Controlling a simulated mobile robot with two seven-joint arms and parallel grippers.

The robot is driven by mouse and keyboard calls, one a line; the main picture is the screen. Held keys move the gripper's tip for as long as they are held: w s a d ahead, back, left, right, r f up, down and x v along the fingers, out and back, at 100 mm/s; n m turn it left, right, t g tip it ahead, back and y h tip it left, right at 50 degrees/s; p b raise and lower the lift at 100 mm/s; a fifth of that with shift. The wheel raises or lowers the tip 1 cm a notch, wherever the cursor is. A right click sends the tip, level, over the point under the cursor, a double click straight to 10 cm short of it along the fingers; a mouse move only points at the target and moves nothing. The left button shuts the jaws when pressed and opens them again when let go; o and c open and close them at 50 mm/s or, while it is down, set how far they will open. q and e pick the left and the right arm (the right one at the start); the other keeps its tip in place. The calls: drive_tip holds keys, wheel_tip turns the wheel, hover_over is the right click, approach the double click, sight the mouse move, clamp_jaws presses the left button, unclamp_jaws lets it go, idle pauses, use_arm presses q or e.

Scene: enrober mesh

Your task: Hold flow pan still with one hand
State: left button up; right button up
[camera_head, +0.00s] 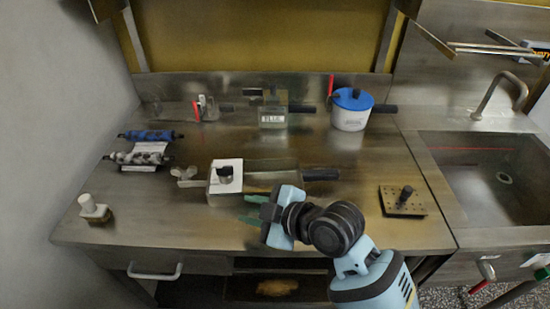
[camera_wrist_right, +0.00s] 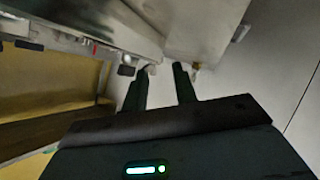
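A shallow rectangular metal pan (camera_head: 290,181), which looks like the flow pan, lies mid-counter with its black handle (camera_head: 322,174) pointing right. A white block with a black knob (camera_head: 226,177) stands at its left end; whether it is inside the pan I cannot tell. My right gripper (camera_head: 252,208) is just in front of the pan's front side, its fingers pointing left. In the right wrist view its two dark fingers (camera_wrist_right: 160,85) are apart with nothing clearly held between them. Contact with the pan cannot be made out. My left gripper is not in view.
The steel counter (camera_head: 150,220) also holds a blue-lidded pot (camera_head: 350,112), a labelled metal box (camera_head: 273,118), blue and grey rollers (camera_head: 150,135), a white-knobbed piece (camera_head: 94,209) and a perforated plate with a black knob (camera_head: 403,201). A sink (camera_head: 490,180) is at right.

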drive_tip(key=w+r+n+g+h, duration=0.1)
drive_tip(key=w+r+g+h, duration=0.1)
drive_tip(key=w+r+g, duration=0.3)
drive_tip(key=g+h, duration=0.2)
drive_tip(key=h, duration=0.2)
approach(255, 193)
drive_tip(key=shift+w+d+r, duration=0.15)
drive_tip(key=shift+d+r, duration=0.1)
drive_tip(key=shift+r, duration=0.35)
drive_tip(key=x, duration=1.2)
drive_tip(key=shift+d+f, duration=0.1)
drive_tip(key=shift+d, duration=0.05)
clamp_jaws()
